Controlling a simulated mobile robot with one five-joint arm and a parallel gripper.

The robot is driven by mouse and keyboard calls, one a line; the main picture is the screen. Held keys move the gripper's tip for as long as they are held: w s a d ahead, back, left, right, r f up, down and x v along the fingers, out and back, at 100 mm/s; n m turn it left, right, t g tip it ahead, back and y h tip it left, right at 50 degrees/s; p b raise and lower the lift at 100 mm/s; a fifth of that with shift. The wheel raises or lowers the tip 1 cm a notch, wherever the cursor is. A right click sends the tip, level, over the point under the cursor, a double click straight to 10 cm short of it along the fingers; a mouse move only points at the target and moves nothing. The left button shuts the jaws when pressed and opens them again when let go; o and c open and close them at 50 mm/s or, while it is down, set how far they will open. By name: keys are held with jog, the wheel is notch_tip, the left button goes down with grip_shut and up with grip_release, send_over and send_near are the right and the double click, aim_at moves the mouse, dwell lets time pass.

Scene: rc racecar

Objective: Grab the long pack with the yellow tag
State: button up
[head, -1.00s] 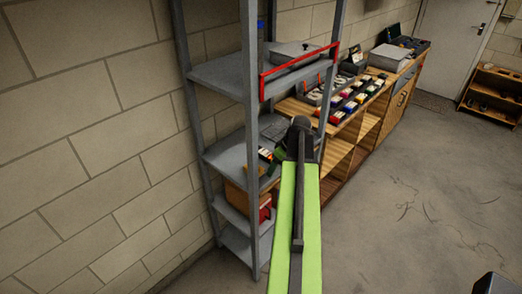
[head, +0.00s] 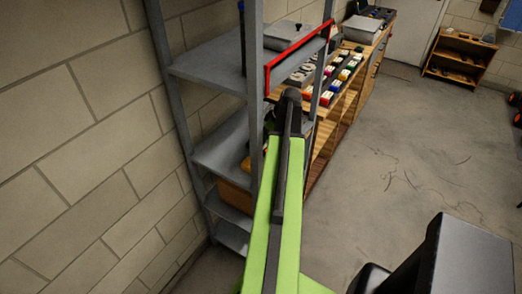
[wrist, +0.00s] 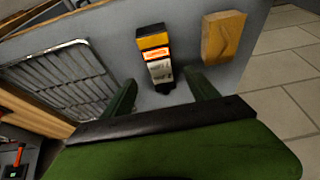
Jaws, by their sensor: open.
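In the wrist view a long dark pack (wrist: 155,58) with a yellow band, an orange part and a pale label lies on a grey shelf (wrist: 110,35). My gripper (wrist: 160,79) is open with its two green fingers pointing at the shelf. The pack's near end lies between the fingertips, and nothing is gripped. I cannot tell how far above the shelf the fingers are. In the head view my arm hides most of the gripper and the pack.
A yellow-brown block (wrist: 223,37) lies right of the pack, and a wire grille (wrist: 62,80) lies to the left. In the head view the metal shelf unit (head: 253,110) has upright posts and a red bar (head: 297,50) near my arm. Open floor (head: 370,180) lies to the right.

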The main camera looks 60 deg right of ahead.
jog(key=shift+w+f, duration=0.15)
jog(key=shift+f, duration=0.3)
jog(key=b+x, duration=0.5)
jog(key=shift+f, duration=0.15)
jog(key=shift+r, duration=0.2)
jog(key=shift+c, duration=0.2)
grip_shut()
